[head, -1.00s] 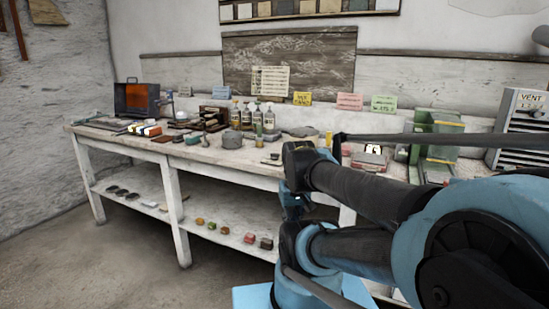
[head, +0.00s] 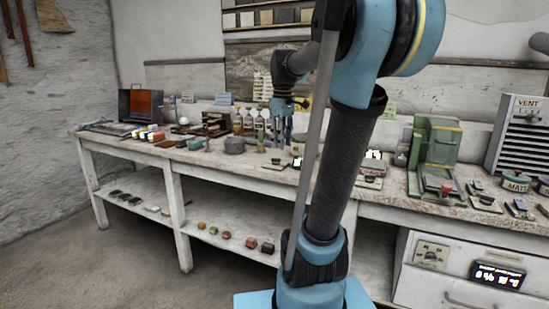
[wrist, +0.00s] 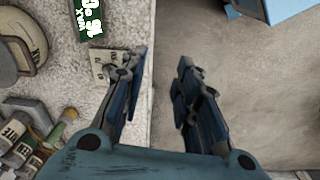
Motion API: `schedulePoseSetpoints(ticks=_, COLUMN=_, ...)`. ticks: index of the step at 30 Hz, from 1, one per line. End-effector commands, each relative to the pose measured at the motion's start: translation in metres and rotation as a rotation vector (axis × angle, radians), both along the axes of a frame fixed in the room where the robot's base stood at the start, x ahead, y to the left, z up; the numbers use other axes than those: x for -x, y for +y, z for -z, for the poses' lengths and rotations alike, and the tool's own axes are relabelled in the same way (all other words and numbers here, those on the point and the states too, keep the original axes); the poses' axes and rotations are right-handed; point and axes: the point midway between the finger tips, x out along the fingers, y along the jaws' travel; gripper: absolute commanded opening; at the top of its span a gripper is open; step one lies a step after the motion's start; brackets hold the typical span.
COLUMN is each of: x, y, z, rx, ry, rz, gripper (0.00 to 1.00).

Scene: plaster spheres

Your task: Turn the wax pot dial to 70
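In the wrist view a small pale plate with a dark dial (wrist: 105,65) lies on the bench near its front edge. A dark display (wrist: 88,18) marked WAX, with pale digits turned sideways, is beside it. A grey pot (wrist: 18,48), likely the wax pot, is at the left; it also shows in the head view (head: 235,144). My gripper (wrist: 162,62) is open and empty, pointing down over the bench edge. Its left finger partly covers the plate. In the head view my gripper (head: 281,138) hangs above the bench; the dial setting cannot be read.
Labelled bottles (wrist: 20,135) stand close by at the lower left in the wrist view. A green machine (head: 436,150) and a grey VENT cabinet (head: 517,135) stand at the bench's right. Small blocks (head: 227,234) lie on the lower shelf. Floor in front is clear.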

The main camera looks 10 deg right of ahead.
Motion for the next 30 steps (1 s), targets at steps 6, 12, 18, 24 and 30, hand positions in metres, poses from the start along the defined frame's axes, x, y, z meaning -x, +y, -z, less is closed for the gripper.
schedulePoseSetpoints(ticks=6, x=-0.063, y=0.001, z=-0.037, rx=0.009, ry=0.030, rz=-0.180, gripper=0.29)
schedulePoseSetpoints(ticks=12, x=-0.111, y=0.001, z=-0.060, rx=0.013, ry=0.055, rz=-0.330, gripper=0.29)
schedulePoseSetpoints(ticks=18, x=-0.137, y=0.002, z=-0.070, rx=0.014, ry=0.068, rz=-0.414, gripper=0.29)
schedulePoseSetpoints(ticks=24, x=-0.141, y=0.003, z=-0.064, rx=0.014, ry=0.069, rz=-0.431, gripper=0.29)
schedulePoseSetpoints(ticks=30, x=-0.141, y=0.004, z=-0.036, rx=0.014, ry=0.069, rz=-0.431, gripper=0.29)
